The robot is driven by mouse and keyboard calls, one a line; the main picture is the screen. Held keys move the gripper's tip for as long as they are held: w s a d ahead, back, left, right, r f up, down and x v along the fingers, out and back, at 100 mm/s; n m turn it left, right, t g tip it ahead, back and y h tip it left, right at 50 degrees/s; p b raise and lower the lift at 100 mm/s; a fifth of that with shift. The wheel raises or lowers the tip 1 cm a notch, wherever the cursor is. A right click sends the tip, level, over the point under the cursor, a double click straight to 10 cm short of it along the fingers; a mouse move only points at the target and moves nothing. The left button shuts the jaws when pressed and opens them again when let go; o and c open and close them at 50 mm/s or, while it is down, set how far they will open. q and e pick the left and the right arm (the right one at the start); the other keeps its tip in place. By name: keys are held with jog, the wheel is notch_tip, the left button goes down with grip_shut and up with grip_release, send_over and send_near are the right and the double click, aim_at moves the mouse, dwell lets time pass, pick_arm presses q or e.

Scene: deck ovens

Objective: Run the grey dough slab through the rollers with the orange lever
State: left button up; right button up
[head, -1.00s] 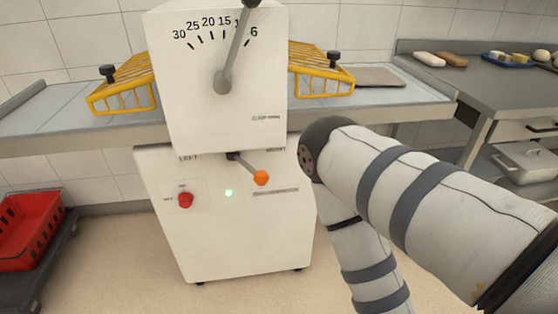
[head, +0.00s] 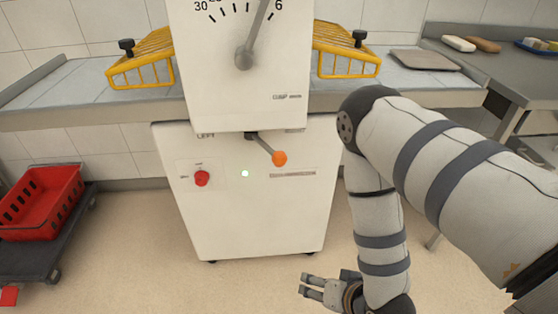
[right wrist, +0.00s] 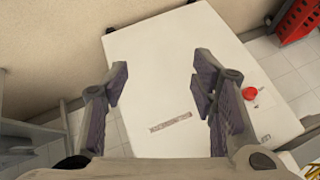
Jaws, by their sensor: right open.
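The grey dough slab (head: 424,60) lies flat on the right end of the machine's belt table. The rollers are hidden inside the white machine housing (head: 238,90). The lever with the orange knob (head: 279,158) sticks out below the housing and points down to the right. My right gripper (head: 306,286) is low in front of the machine, below and apart from the lever. In the right wrist view its open, empty fingers (right wrist: 160,82) face the white lower cabinet (right wrist: 178,95). The lever does not show there. My left gripper is not in view.
Yellow wire guards (head: 141,62) (head: 346,52) flank the housing above the belt (head: 70,95). A red crate (head: 42,203) stands on a dolly at left. The floor in front is clear.

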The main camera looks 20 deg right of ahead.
jog(key=w+d+r+m+t, duration=0.1)
jog(key=w+r+m+t, duration=0.3)
jog(key=w, duration=0.5)
jog(key=m+t, duration=0.3)
jog(key=t, duration=0.4)
send_near(283, 164)
jog(key=w+b, duration=0.1)
jog(key=w, duration=1.1)
jog(key=shift+w+a+r+b, duration=0.1)
jog(key=shift+a+r+b, duration=0.15)
jog(key=shift+b, duration=0.15)
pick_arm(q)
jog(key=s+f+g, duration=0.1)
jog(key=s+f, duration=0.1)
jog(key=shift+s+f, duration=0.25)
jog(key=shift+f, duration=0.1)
pick_arm(e)
grip_shut()
